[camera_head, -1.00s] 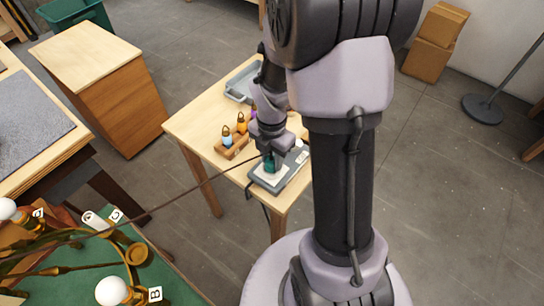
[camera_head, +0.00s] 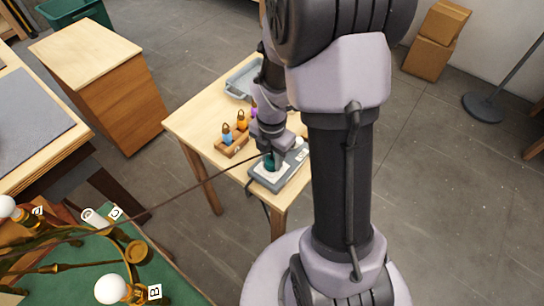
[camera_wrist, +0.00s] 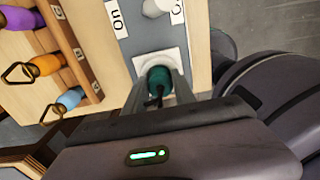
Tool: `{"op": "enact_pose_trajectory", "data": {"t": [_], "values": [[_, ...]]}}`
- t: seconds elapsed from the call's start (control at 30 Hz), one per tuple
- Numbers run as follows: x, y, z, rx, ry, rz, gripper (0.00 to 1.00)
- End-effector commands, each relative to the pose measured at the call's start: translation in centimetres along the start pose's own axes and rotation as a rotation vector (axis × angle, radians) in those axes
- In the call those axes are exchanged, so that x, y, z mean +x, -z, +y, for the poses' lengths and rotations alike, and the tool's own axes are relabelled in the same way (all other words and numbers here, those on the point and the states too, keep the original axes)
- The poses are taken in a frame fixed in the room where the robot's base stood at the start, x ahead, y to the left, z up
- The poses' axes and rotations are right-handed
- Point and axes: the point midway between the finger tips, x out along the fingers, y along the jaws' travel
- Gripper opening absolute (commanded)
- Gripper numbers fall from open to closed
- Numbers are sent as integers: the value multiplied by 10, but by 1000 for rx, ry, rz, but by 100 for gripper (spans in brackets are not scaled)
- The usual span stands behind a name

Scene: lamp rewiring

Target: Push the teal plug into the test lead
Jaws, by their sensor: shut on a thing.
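My gripper (camera_head: 272,153) points down over the grey test box at the front of the small wooden table. It is shut on the teal plug (camera_head: 270,161), which also shows between the fingers in the wrist view (camera_wrist: 158,82). The plug is at the white square socket plate (camera_wrist: 147,61) on the grey test box (camera_head: 282,180). A dark cord leaves the plug. I cannot tell how deep the plug sits, as the fingers and plug hide the opening.
A wooden rack (camera_head: 233,147) with blue, orange and purple plugs stands left of the test box. A grey tray (camera_head: 240,80) lies at the table's back. A long brown cord (camera_head: 190,188) runs from the gripper to the lamp on the green mat (camera_head: 190,285).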

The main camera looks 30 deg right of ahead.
Motion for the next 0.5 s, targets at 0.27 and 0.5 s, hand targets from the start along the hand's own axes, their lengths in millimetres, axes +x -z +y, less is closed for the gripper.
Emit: {"op": "enact_pose_trajectory", "data": {"t": [0.27, 0.5], "values": [[3, 0, 0, 0, 0, 0, 0], [3, 0, 0, 0, 0, 0, 53]]}}
